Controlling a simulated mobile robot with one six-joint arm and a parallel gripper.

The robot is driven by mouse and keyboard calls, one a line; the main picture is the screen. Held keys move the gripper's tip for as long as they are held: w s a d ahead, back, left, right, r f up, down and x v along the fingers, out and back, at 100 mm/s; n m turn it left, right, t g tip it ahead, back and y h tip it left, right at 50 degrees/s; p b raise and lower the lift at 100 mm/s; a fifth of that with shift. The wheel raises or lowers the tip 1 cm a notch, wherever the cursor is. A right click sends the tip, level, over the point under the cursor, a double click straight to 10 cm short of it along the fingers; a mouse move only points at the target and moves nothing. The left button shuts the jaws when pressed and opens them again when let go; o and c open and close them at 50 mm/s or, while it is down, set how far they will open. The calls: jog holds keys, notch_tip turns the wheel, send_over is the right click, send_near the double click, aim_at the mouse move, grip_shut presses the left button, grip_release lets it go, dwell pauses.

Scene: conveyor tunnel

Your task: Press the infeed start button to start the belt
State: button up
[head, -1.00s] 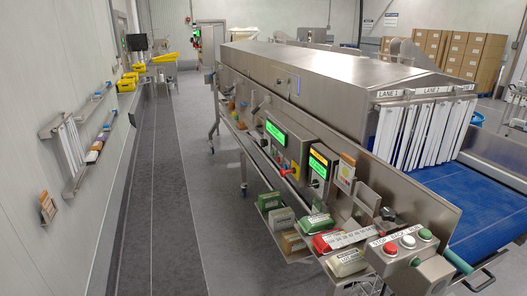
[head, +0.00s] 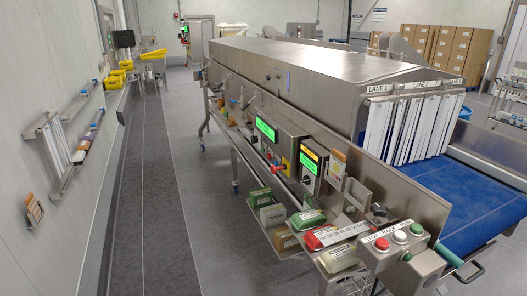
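A grey button box (head: 371,262) stands at the near end of the conveyor, at the lower right of the head view. It carries a row of three round buttons: a red one (head: 381,244), a white one (head: 399,237) and a green one (head: 416,229). A label strip runs above them; its small words seem to read STOP, BACK and RUN. No button is visibly labelled infeed start. The blue belt (head: 478,208) lies to the right of the box, in front of white strip curtains. My gripper is not in view.
The steel tunnel (head: 310,72) runs away to the back left. A green-handled bar (head: 450,256) juts out by the button box. The grey floor aisle (head: 190,200) on the left is clear.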

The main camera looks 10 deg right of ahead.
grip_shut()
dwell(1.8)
